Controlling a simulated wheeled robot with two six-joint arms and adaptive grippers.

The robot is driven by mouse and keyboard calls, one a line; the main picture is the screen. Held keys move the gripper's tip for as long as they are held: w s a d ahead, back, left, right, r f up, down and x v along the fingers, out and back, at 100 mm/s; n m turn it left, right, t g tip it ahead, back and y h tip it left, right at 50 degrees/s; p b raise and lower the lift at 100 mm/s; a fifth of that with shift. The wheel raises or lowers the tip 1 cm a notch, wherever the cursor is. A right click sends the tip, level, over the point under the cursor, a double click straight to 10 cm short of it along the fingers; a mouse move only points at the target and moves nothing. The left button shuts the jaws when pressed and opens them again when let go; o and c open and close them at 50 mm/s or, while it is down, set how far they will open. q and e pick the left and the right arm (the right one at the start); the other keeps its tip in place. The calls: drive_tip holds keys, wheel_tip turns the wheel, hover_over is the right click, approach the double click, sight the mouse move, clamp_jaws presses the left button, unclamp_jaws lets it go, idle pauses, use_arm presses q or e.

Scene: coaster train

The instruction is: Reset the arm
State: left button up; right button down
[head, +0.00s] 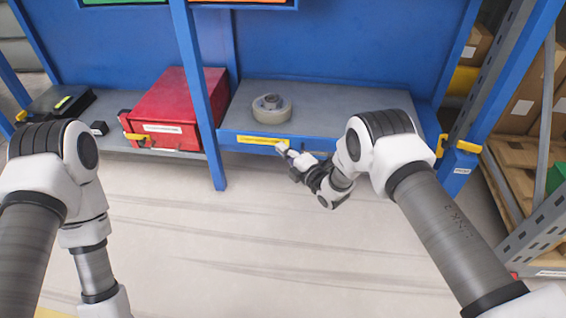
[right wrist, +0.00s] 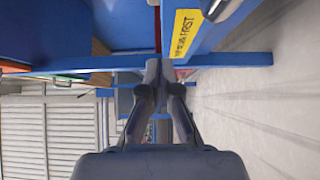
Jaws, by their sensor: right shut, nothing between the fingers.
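My right gripper (head: 287,152) is in front of the front edge of the blue shelf, close to the yellow label strip. In the right wrist view its two fingers (right wrist: 163,92) are together with nothing between them. In the head view my left arm comes in from the left and hangs down past the bottom edge. My left gripper is outside the picture. A grey round wheel-like part (head: 268,109) lies on the grey shelf top (head: 335,115), behind and left of my right gripper, apart from it.
A red metal box (head: 180,110) stands on the shelf left of a blue upright (head: 203,100). A black case (head: 62,102) lies farther left. A rack with cardboard boxes (head: 525,100) stands at the right. The floor (head: 220,250) in front is clear.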

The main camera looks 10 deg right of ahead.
drive_tip(key=p+v, duration=0.4)
drive_tip(key=v, duration=0.5)
drive_tip(key=shift+s+d+f, duration=0.15)
drive_tip(key=shift+s+d, duration=0.05)
drive_tip(key=shift+s, duration=0.15)
